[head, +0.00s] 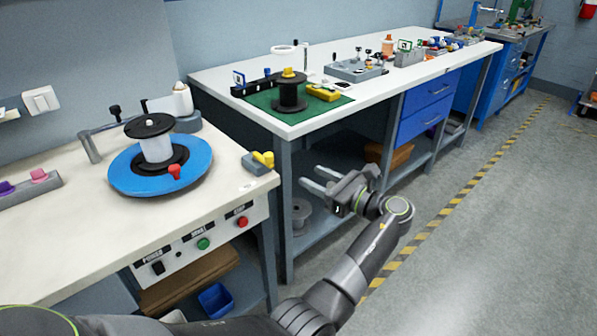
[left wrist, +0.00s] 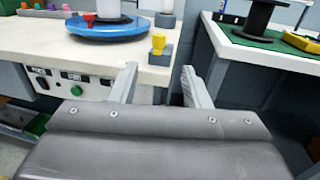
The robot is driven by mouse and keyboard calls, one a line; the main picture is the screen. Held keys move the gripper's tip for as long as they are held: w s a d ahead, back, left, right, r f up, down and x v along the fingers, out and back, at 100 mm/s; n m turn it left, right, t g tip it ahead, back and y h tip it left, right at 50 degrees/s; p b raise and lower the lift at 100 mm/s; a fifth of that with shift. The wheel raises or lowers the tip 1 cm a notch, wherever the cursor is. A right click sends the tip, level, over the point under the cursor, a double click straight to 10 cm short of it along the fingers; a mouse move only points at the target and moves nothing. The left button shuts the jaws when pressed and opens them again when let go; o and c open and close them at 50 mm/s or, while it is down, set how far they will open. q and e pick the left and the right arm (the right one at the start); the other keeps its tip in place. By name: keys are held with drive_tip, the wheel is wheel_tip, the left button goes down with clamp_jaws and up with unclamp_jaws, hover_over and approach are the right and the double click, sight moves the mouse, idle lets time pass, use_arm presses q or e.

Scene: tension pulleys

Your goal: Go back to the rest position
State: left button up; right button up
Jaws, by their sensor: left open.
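My left gripper (head: 312,179) is open and empty in the head view. It is held in the air in front of the gap between the two benches, with its fingers pointing left. In the left wrist view my left gripper (left wrist: 160,82) shows two spread fingers with nothing between them. Past the fingertips are the near bench's corner and a yellow-topped part (left wrist: 158,44). That yellow-topped part also shows in the head view (head: 261,160). My right gripper is not in either view.
The near bench (head: 100,235) carries a blue turntable (head: 135,185) with a white spool and has a front button panel (head: 200,240). The second bench (head: 225,85) holds a green mat (head: 265,101) with a black spool (head: 289,92). The grey floor (head: 480,240) at right is clear.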

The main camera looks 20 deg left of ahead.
use_arm(q)
drive_tip(key=shift+v, duration=1)
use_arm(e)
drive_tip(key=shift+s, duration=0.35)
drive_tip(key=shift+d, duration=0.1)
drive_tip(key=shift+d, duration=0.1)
